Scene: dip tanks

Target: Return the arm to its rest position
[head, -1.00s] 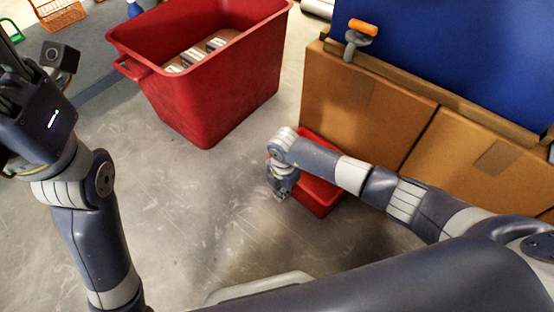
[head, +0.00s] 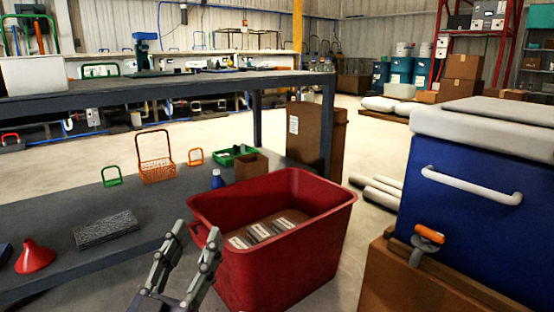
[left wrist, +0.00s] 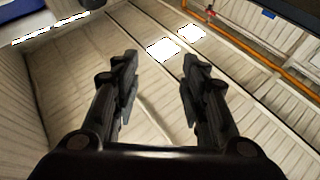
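My left gripper (head: 190,248) shows at the bottom of the head view, pointing up, in front of the red tub's left side. Its two fingers are spread apart with nothing between them. The left wrist view also shows the gripper (left wrist: 157,70) open and empty, with only the wall and ceiling behind it. My right arm and right gripper are in neither view now.
A red tub (head: 300,262) with several boxes inside stands close by on the right. A dark workbench shelf (head: 150,215) lies left, holding a red funnel (head: 35,257) and an orange basket (head: 157,170). A blue chest (head: 465,195) is at right.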

